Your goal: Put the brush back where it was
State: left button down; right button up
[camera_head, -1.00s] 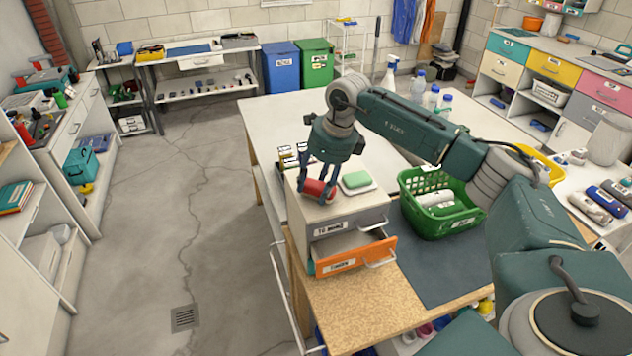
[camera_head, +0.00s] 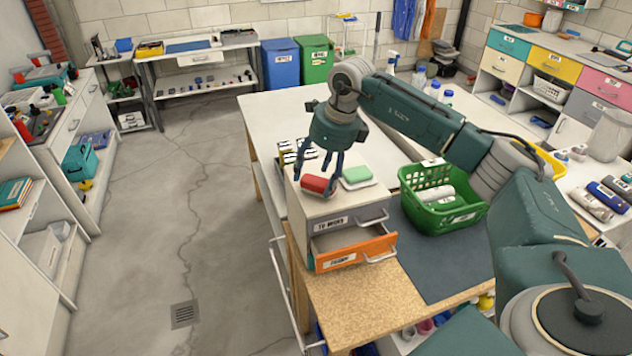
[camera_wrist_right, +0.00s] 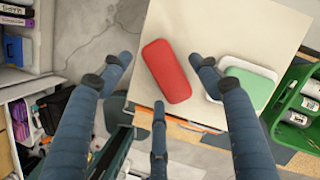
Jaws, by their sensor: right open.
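A red rounded block (camera_head: 315,184), perhaps the brush, lies on top of the small drawer cabinet (camera_head: 318,206). It also shows in the right wrist view (camera_wrist_right: 166,71), lying flat and slightly tilted. My right gripper (camera_head: 330,166) is open over it. In the wrist view the fingers (camera_wrist_right: 160,78) are spread around the red block with gaps on both sides. A green block in a white tray (camera_head: 357,176) sits just right of it, close to one finger. The cabinet's orange lower drawer (camera_head: 352,254) is partly pulled out. My left gripper is not in view.
A green basket (camera_head: 443,212) with white rolls stands right of the cabinet on a dark mat (camera_head: 425,265). Small boxes (camera_head: 290,152) stand behind the cabinet. Bottles (camera_head: 434,88) stand at the table's back. The table's left edge is close to the cabinet.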

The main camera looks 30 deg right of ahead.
jog(key=b+v, duration=0.2)
jog(key=v, duration=0.8)
jog(key=shift+b, duration=0.4)
jog(key=shift+d, duration=0.1)
